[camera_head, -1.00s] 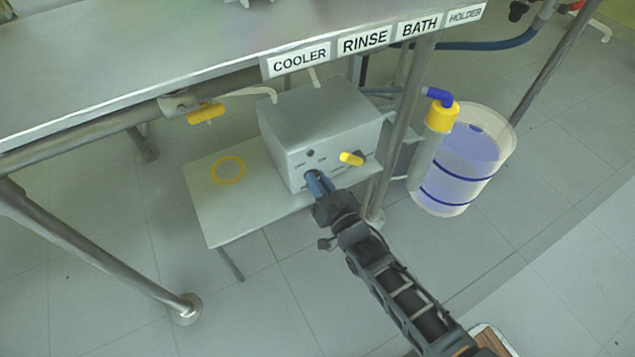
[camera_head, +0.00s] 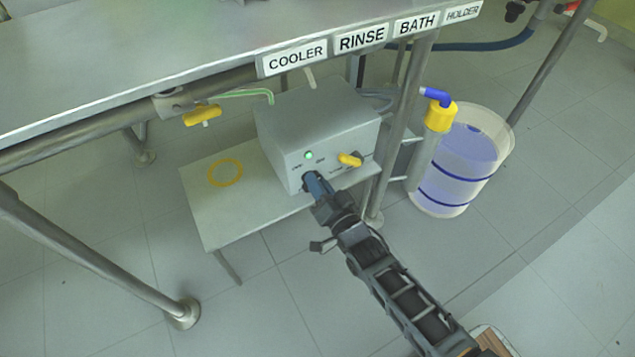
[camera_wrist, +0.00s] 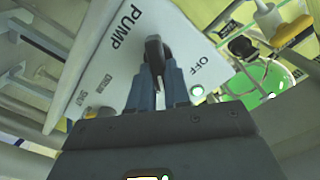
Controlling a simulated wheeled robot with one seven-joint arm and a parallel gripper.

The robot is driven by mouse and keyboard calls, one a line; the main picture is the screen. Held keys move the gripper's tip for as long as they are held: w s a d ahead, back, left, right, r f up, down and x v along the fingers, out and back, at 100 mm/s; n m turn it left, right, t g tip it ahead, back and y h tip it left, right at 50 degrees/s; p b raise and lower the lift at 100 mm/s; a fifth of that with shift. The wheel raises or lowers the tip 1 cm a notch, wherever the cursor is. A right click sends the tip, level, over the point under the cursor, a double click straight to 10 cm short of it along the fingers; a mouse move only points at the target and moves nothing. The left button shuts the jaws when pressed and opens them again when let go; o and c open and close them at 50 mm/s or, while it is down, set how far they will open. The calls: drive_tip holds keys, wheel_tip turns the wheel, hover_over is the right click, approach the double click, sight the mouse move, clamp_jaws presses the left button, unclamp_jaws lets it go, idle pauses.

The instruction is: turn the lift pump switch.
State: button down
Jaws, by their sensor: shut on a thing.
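The pump box (camera_head: 325,120) is a grey box on a low white table. Its front panel, marked PUMP and OFF, also shows in the wrist view (camera_wrist: 150,22). The lift pump switch (camera_wrist: 154,48) is a dark knob on this panel. My gripper (camera_head: 313,182) has its blue fingers at the lower left of the box front. In the wrist view, the gripper (camera_wrist: 157,78) is shut on the switch, with a finger on each side of it. The lamp (camera_head: 308,155) above the switch glows green. The fingers hide the switch in the head view.
A yellow-handled valve (camera_head: 350,159) is on the box front, right of my gripper. A table leg (camera_head: 396,135) stands close to the box's right side. A clear bucket (camera_head: 465,160) with bluish liquid stands further right. The table's bare left part has a yellow ring (camera_head: 225,172).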

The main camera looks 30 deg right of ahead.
drive_tip(key=c, duration=1.1)
unclamp_jaws()
drive_tip(key=shift+s+p, duration=1.05)
drive_tip(key=shift+s, duration=2.85)
drive_tip(key=shift+s, duration=0.1)
drive_tip(key=s+r+n+g, duration=0.1)
drive_tip(key=s+r+n, duration=0.3)
drive_tip(key=s, duration=1.3)
drive_tip(key=s+r+n+g, duration=0.2)
drive_tip(key=s+r, duration=1)
drive_tip(key=shift+n, duration=0.9)
drive_tip(key=s+r+p, duration=0.1)
drive_tip(key=r+p, duration=0.7)
drive_tip(key=r, duration=0.3)
drive_tip(key=s+r+p, duration=0.1)
drive_tip(key=r+p, duration=0.8)
drive_tip(key=r, duration=0.2)
drive_tip(key=s+a+r+p, duration=0.1)
drive_tip(key=r+p, duration=0.8)
drive_tip(key=r, duration=0.3)
drive_tip(key=shift+s+r, duration=0.1)
drive_tip(key=shift+s, duration=0.05)
